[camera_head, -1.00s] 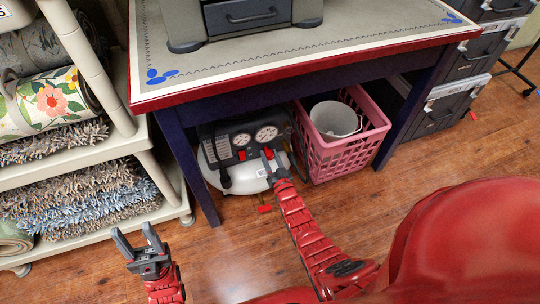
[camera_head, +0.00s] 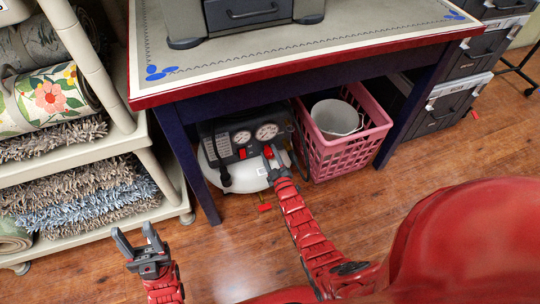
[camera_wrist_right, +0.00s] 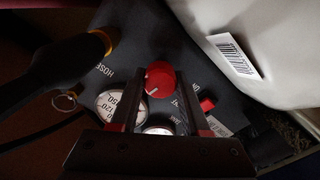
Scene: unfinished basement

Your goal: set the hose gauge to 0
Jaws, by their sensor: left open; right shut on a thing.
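The compressor (camera_head: 232,173) stands under the table, with a dark panel and white tank. The hose gauge (camera_head: 266,132) is the right of two white dials in the head view. In the wrist view the hose gauge (camera_wrist_right: 108,104) shows 120 and 150 beside the word HOSE; a finger partly covers it, and I cannot read its needle. My right gripper (camera_head: 267,153) is shut on the red knob (camera_wrist_right: 160,76), which has a white mark pointing down-left in the wrist view. My left gripper (camera_head: 138,242) is open and empty above the floor.
The table (camera_head: 310,55) overhangs the compressor, with a dark leg (camera_head: 193,178) on its left. A pink basket (camera_head: 345,155) holding a white bucket (camera_head: 336,117) stands close on the right. A shelf (camera_head: 150,212) with rugs is at left. A red switch (camera_wrist_right: 207,104) sits near the knob.

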